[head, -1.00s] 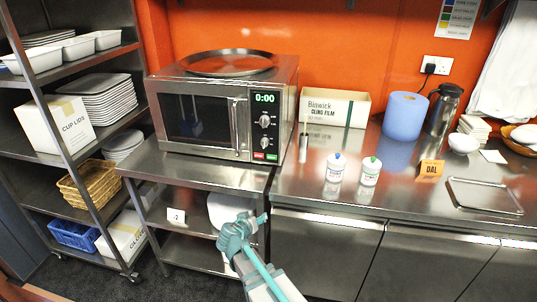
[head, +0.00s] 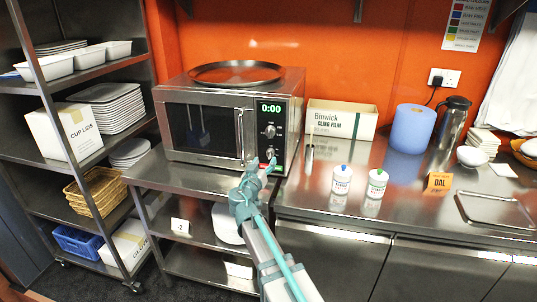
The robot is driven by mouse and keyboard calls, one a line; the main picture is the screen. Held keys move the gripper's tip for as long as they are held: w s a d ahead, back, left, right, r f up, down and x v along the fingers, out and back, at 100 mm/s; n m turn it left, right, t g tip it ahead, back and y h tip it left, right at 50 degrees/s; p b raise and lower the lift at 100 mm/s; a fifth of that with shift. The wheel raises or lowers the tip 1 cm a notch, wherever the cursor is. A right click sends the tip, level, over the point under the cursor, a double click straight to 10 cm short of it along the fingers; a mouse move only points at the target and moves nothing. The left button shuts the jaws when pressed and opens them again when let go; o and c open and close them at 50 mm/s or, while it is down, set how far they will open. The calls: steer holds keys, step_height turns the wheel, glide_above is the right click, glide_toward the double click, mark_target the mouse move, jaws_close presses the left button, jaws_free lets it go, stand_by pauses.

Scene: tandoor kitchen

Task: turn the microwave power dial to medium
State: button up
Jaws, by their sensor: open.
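The microwave (head: 205,125) stands on a steel shelf unit and has a dark door with a vertical handle. Its display (head: 270,107) reads 0:00 in green. Two round dials sit one above the other under the display: the upper dial (head: 270,131) and the lower dial (head: 269,153). I cannot read their markings. My gripper (head: 258,168) is open and empty, in front of the lower part of the control panel, just below the lower dial. It partly hides the red and green buttons there. I cannot tell how far it is from the panel.
A round tray (head: 236,73) lies on the microwave. To its right on the counter (head: 400,190) are a cling film box (head: 340,119), two white bottles, a blue roll (head: 410,128) and a flask (head: 451,125).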

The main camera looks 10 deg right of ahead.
mark_target(269, 156)
steer(key=shift+p+x, duration=0.7)
steer(key=shift+x, duration=2.05)
jaws_close()
